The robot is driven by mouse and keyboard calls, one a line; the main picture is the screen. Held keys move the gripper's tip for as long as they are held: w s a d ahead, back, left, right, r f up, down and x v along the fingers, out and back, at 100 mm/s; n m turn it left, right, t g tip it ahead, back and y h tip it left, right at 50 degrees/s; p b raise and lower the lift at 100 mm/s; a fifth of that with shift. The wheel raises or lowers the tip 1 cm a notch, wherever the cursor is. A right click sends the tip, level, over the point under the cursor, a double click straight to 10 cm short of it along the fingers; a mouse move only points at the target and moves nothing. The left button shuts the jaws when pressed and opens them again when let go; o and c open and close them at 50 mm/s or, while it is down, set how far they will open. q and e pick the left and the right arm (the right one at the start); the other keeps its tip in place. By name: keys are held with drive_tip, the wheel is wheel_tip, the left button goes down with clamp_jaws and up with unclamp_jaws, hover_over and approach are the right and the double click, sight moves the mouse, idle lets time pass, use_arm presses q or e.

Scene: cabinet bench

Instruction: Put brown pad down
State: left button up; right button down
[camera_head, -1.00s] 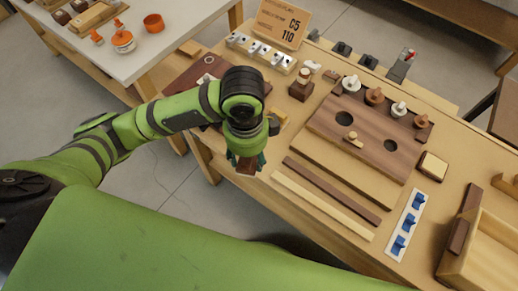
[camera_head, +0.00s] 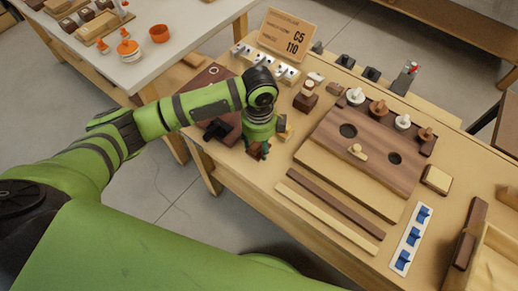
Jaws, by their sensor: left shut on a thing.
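The brown pad (camera_head: 255,152) is a small dark brown block at the lower end of my left arm, near the front left edge of the wooden bench (camera_head: 232,171). My left gripper (camera_head: 260,146) points down and is shut on the pad. The fingers and arm cover part of it. I cannot tell whether the pad touches the bench top or hangs just above it. My right gripper is not in view.
A dark brown board (camera_head: 200,88) with a black piece (camera_head: 216,130) lies left of the gripper. A wooden board with two holes (camera_head: 372,147) and a long dark strip (camera_head: 320,195) lie to the right. A sign (camera_head: 287,34) stands behind.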

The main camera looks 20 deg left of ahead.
sight(259, 152)
use_arm(q)
drive_tip(key=shift+f+p, duration=0.3)
drive_tip(key=shift+f, duration=1.7)
drive_tip(key=shift+f, duration=0.1)
drive_tip(key=o, duration=1.5)
drive_tip(key=shift+o, duration=0.2)
wheel_tip(259, 152, up, 12)
drive_tip(key=shift+r+b, duration=0.15)
drive_tip(key=shift+b, duration=0.55)
